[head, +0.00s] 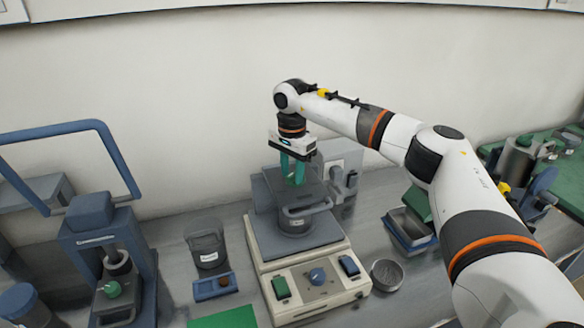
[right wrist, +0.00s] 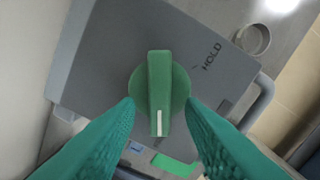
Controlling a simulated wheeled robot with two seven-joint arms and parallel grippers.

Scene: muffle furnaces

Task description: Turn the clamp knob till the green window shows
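The clamp knob (right wrist: 159,92) is a round green dial with a raised bar, on a dark grey plate (right wrist: 100,70). The white line on its bar points to the bottom of the right wrist view. The word HOLD (right wrist: 211,56) is printed on the plate, up and right of the knob. My right gripper (right wrist: 159,104) is open, its green fingertips on either side of the knob, with gaps beside the bar. In the head view my right gripper (head: 293,172) points down over the plate and hides the knob. I see no green window. My left gripper is not in view.

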